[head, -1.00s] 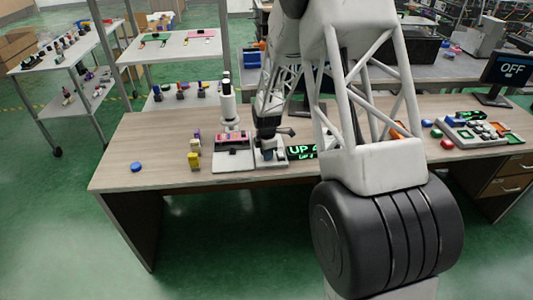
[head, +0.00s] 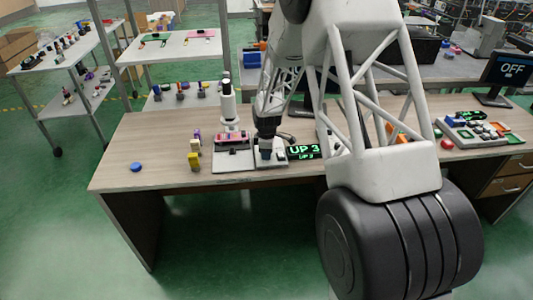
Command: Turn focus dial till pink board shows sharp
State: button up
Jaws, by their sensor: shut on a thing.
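My gripper (head: 266,146) points down over the small fixture base right of the microscope-like stand and is shut on what seems to be the focus dial; the dial itself is mostly hidden by the fingers. The white upright stand (head: 228,103) rises at the back of a pale base plate (head: 232,165). A pink board (head: 233,140) lies on this base under the stand; its details are too small to read.
Yellow blocks (head: 194,161) stand left of the base, and a blue disc (head: 136,167) lies at the desk's left. A keyed panel (head: 478,131) and a monitor (head: 508,73) reading "OFF" are at the right. The desk's front left is clear.

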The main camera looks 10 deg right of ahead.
jog(key=m, duration=0.4)
jog(key=shift+m, duration=0.3)
jog(key=m, duration=0.4)
jog(key=shift+m, duration=0.3)
jog(key=m, duration=0.4)
jog(key=shift+m, duration=2.6)
jog(key=o, duration=0.9)
jog(key=shift+r, duration=0.1)
jog(key=shift+r, duration=3.8)
